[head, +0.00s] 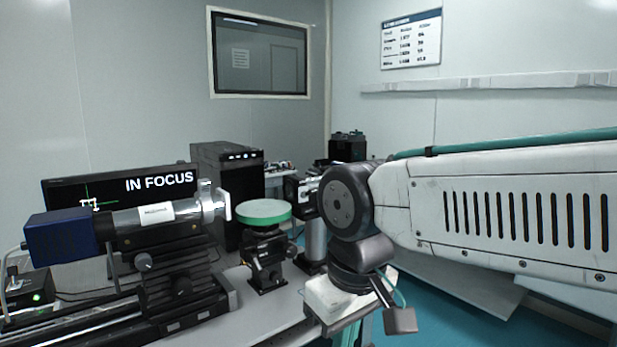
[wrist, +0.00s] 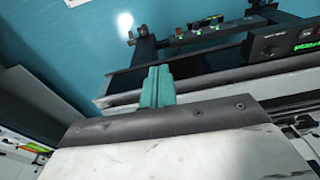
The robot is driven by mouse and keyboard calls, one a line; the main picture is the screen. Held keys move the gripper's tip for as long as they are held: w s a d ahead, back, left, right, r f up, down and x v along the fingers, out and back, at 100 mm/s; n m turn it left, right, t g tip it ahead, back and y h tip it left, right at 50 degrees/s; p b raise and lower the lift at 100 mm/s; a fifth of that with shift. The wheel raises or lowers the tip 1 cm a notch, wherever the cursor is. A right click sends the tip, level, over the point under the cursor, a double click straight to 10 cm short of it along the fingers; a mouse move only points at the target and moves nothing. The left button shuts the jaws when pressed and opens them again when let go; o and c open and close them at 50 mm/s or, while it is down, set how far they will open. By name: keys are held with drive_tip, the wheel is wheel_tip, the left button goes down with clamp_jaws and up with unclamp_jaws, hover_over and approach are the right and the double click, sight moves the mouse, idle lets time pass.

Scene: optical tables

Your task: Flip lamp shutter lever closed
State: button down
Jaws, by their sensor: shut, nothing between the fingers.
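My gripper (wrist: 157,88) shows its teal fingers together in the wrist view, with nothing between them. In the head view its teal part (head: 350,333) hangs below my white wrist at the bottom edge, right of the bench; the fingertips are not clear there. I cannot make out the lamp shutter lever for certain in either view. In the head view, my arm covers part of the far bench, where dark optical mounts (head: 303,190) stand. No contact between my gripper and anything else shows.
A blue-ended scope tube (head: 140,219) and a monitor (head: 120,192) reading "IN FOCUS" stand at left. A green-rimmed disc (head: 263,212) sits on a mount. The wrist view shows a control box (wrist: 285,42) with a green display, dark rails and teal floor (wrist: 60,40).

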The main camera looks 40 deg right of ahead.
drive_tip(key=w+d+r, duration=0.3)
drive_tip(key=w+r, duration=0.8)
wheel_tip(320, 180, up, 15)
drive_tip(key=t, duration=0.2)
hover_over(311, 192)
drive_tip(key=d, duration=0.1)
drive_tip(key=shift+w+r, duration=0.1)
drive_tip(key=shift+w, duration=0.05)
drive_tip(key=x, duration=0.9)
drive_tip(key=shift+a+f, duration=0.1)
drive_tip(key=shift+f, duration=0.2)
drive_tip(key=s+f, duration=0.1)
drive_tip(key=f, duration=0.2)
drive_tip(key=shift+s, duration=0.35)
drive_tip(key=shift+s+f, duration=0.2)
drive_tip(key=shift+f, duration=0.3)
drive_tip(key=shift+s+d, duration=0.15)
drive_tip(key=shift+d, duration=0.05)
